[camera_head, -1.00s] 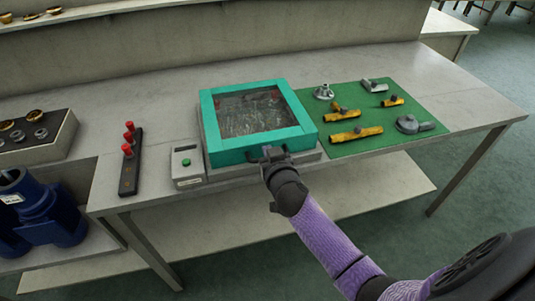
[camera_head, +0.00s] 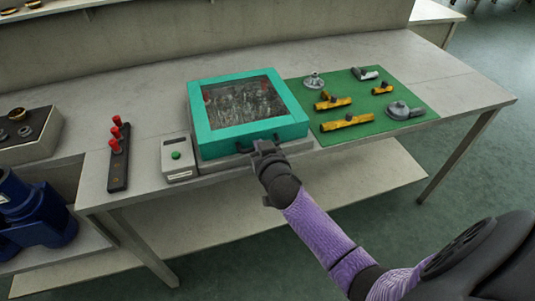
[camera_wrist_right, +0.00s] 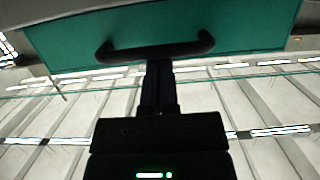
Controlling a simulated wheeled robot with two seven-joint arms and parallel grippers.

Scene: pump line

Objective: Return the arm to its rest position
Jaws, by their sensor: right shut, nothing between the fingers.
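My right arm (camera_head: 330,240) reaches in from the lower right of the head view. Its gripper (camera_head: 264,147) is shut and empty, close in front of the dark handle (camera_head: 243,149) on the near side of a teal-framed box with a clear lid (camera_head: 203,123). In the right wrist view the closed fingers (camera_wrist_right: 159,72) point at the handle (camera_wrist_right: 120,54), just below its bar; I cannot tell whether they touch it. The lid lies flat, shut on its base. My left gripper is not in view.
A green mat (camera_head: 405,112) with several metal and yellow parts lies right of the box. A grey box with a green button (camera_head: 176,168) and a strip with red knobs (camera_head: 118,170) stand left. The bench edge runs below my gripper.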

